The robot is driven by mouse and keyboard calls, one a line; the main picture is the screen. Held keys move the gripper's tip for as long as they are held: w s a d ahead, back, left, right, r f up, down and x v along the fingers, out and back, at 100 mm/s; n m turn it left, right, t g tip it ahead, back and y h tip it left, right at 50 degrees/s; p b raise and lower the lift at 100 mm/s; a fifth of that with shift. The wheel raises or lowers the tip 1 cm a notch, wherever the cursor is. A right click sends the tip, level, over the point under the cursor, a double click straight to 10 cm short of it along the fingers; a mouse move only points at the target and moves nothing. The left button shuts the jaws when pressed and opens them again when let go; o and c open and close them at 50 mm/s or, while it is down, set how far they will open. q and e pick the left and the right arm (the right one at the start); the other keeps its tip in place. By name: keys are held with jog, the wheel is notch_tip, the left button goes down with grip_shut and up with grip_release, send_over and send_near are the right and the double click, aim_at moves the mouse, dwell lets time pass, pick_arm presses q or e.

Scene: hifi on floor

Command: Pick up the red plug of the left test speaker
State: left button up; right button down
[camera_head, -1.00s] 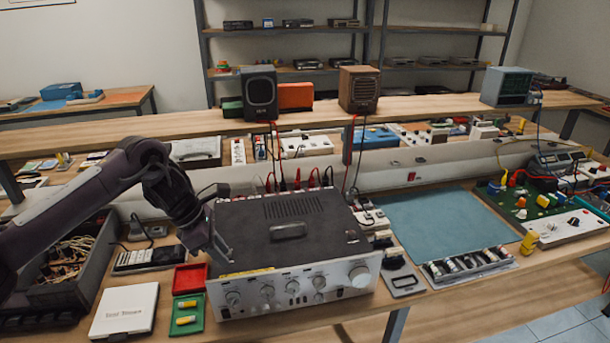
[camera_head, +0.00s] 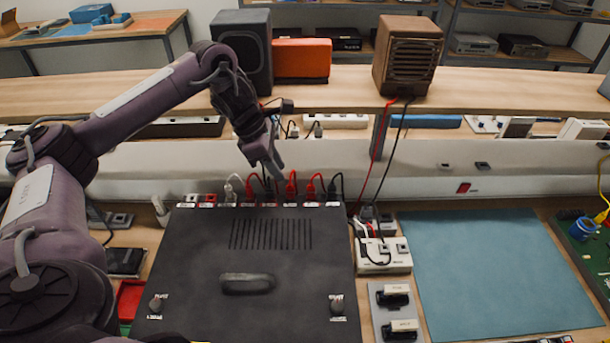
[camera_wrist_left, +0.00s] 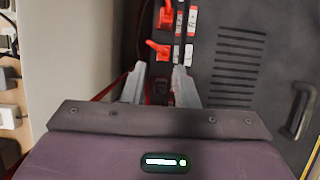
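A row of plugs stands along the back edge of the black amplifier (camera_head: 190,255). Red plugs (camera_head: 291,186) (camera_head: 311,188) are just right of my left gripper (camera_head: 273,172). Another red plug (camera_head: 253,186) is just left of it. Two red plugs (camera_wrist_left: 165,17) (camera_wrist_left: 158,48) show beyond the fingertips in the left wrist view. My left gripper (camera_wrist_left: 157,88) is open and points down over the row. A dark socket or plug with red around it lies between its fingers, not clearly held. The left test speaker (camera_head: 242,50) is black. Which plug is its own cannot be told.
A brown speaker (camera_head: 408,55) stands on the shelf (camera_head: 330,95) behind, with red and black cables hanging down. An orange box (camera_head: 301,58) is beside the left speaker. A white plug (camera_head: 233,187) and a black plug (camera_head: 336,187) flank the row. A blue mat (camera_head: 490,270) is clear.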

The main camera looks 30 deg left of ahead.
aim_at(290, 187)
pick_arm(q)
jog(key=shift+s+d+f+b, duration=0.1)
jog(key=shift+d+f+b, duration=0.2)
jog(key=shift+f, duration=0.3)
jog(key=shift+s+d+f+b, duration=0.15)
jog(key=shift+d+f, duration=0.1)
jog(key=shift+f, duration=0.3)
jog(key=shift+w+d+f, duration=0.1)
jog(key=shift+f, duration=0.2)
jog(key=x, duration=0.3)
jog(key=shift+w+d+f, duration=0.2)
jog(key=shift+w+f, duration=0.05)
jog(key=shift+w, duration=0.1)
jog(key=shift+f, duration=0.3)
pick_arm(e)
jog(key=shift+s+f, duration=0.35)
jog(key=shift+f, duration=0.4)
pick_arm(q)
grip_shut()
pick_arm(e)
jog(key=shift+s, duration=0.1)
